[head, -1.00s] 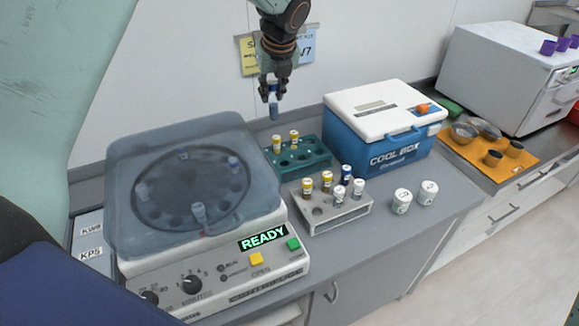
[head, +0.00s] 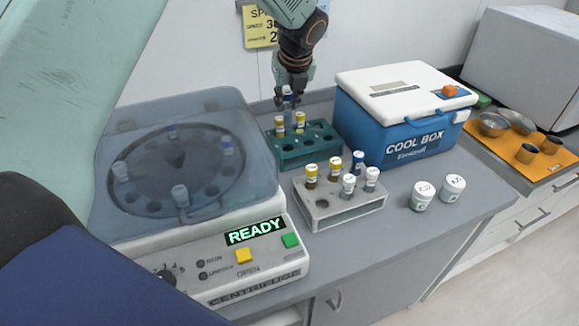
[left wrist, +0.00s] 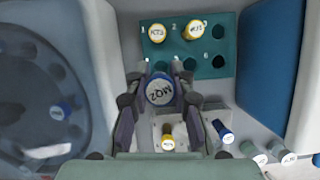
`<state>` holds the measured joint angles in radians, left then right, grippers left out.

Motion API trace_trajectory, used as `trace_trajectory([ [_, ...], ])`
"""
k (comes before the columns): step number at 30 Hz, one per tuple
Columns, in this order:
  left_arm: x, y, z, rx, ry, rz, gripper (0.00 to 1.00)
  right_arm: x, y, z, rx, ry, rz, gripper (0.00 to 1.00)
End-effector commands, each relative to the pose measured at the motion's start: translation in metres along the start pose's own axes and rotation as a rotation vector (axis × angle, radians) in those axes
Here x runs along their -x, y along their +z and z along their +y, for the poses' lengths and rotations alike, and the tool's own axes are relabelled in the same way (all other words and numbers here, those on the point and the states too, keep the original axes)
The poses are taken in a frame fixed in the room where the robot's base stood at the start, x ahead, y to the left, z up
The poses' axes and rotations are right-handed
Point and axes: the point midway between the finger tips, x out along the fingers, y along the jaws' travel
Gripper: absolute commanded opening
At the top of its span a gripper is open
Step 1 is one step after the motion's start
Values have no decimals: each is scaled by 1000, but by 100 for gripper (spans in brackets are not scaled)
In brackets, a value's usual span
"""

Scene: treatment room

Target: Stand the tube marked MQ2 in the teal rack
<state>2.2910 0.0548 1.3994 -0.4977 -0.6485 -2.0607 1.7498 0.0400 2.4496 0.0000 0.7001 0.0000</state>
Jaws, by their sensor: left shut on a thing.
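My left gripper (head: 291,98) is shut on the tube marked MQ2 (head: 287,97), held upright with fingers pointing down. In the left wrist view its round blue cap (left wrist: 160,90) reads MQ2, between the fingers. The teal rack (head: 328,152) stands on the counter below the gripper; it also shows in the left wrist view (left wrist: 215,72). Two yellow-capped tubes (head: 300,123) stand in its numbered back row, at 1 and 2. Other holes, including one at the back right, look empty. I cannot tell whether the held tube's lower end enters a hole. My right gripper is not in view.
A grey rack (head: 325,217) with several yellow-, blue- and white-capped tubes stands in front. The lidded centrifuge (head: 245,170) is at left, its display reading READY. The blue cool box (head: 370,125) is close at right. Two white-lidded jars (head: 422,196) stand front right.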

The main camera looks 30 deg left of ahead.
Motion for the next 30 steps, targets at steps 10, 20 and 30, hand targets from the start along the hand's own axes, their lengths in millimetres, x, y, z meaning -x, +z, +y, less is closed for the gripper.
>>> trace_trajectory([
  [10, -42, -16, -1, -2, 3, 2, 0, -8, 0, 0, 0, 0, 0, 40],
  [20, -71, -26, -3, -1, 0, 0, 0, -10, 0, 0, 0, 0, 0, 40],
  [30, -100, -38, -3, 0, -1, -1, 0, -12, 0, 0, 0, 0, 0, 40],
])
